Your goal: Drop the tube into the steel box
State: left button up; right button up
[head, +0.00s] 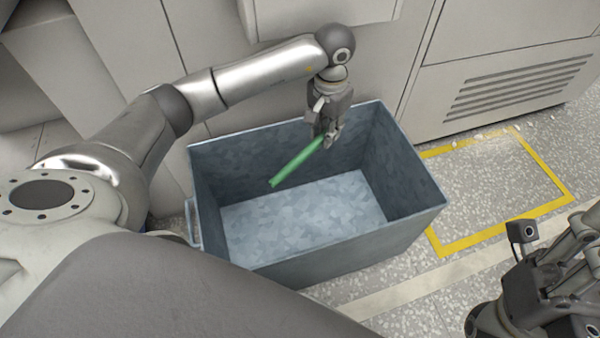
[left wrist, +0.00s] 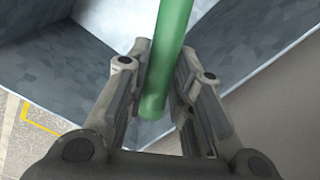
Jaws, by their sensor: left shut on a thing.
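The green tube (head: 297,162) is held tilted in my left gripper (head: 328,138), over the open steel box (head: 300,258). The tube's free end points down and to the left, above the box floor. In the left wrist view the tube (left wrist: 170,50) runs between the two fingers of the left gripper (left wrist: 160,85), which are shut on it near one end. The box walls (left wrist: 60,62) show behind it. My right gripper (head: 560,280) is at the lower right of the head view, away from the box; its fingertips are not clear.
Grey cabinets (head: 490,85) with a vent stand behind the box. A yellow floor outline (head: 500,238) lies to the right of the box on speckled floor. The inside of the box looks empty.

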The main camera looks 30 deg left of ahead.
pick_arm(q)
jog(key=shift+f+b, duration=1.4)
jog(key=shift+f, duration=1.35)
jog(key=o, duration=1)
notch_tip(320, 180, up, 12)
jog(key=shift+r, duration=0.1)
